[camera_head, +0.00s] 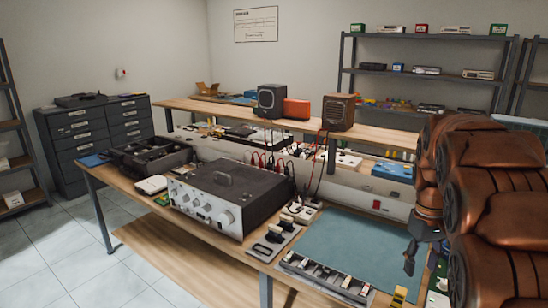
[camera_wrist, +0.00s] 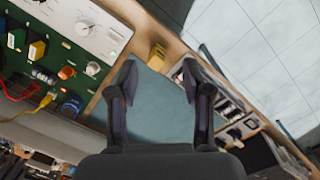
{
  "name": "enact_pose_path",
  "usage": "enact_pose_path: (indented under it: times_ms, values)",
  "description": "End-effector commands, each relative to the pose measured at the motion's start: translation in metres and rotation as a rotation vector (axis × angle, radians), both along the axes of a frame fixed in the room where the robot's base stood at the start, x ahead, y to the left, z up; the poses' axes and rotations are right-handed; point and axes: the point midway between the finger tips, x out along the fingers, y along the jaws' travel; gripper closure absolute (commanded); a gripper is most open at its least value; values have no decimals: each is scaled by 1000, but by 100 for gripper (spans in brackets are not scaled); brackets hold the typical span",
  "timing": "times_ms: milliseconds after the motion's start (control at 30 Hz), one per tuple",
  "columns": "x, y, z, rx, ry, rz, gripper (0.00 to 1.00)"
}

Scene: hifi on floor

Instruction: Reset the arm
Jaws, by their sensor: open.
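My gripper (camera_head: 412,256) hangs over the right part of the workbench, beside the teal mat (camera_head: 340,246), at the end of my brown arm on the right. In the wrist view my gripper (camera_wrist: 158,78) has its two dark fingers spread wide apart with nothing held between them. The teal mat (camera_wrist: 160,112) shows bare behind and between the fingers. My arm hides the right end of the bench in the head view.
A large grey amplifier (camera_head: 238,190) with knobs stands left of the mat. A rack of small parts (camera_head: 325,277) lies along the mat's front edge. Two speakers (camera_head: 270,101) (camera_head: 339,112) and an orange box (camera_head: 297,109) stand on the raised shelf. Free floor lies at left.

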Motion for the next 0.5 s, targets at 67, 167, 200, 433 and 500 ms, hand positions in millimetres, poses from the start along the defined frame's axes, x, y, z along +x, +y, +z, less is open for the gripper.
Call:
enact_pose_path:
  times_ms: [67,167,200,433,500]
  values:
    - [-16,19,3,2,3,-7,50]
    - [-38,41,3,5,9,-23,50]
    - [-47,49,3,6,9,-27,50]
    - [-101,94,-3,14,18,-50,50]
    - [-120,107,-6,18,24,-55,50]
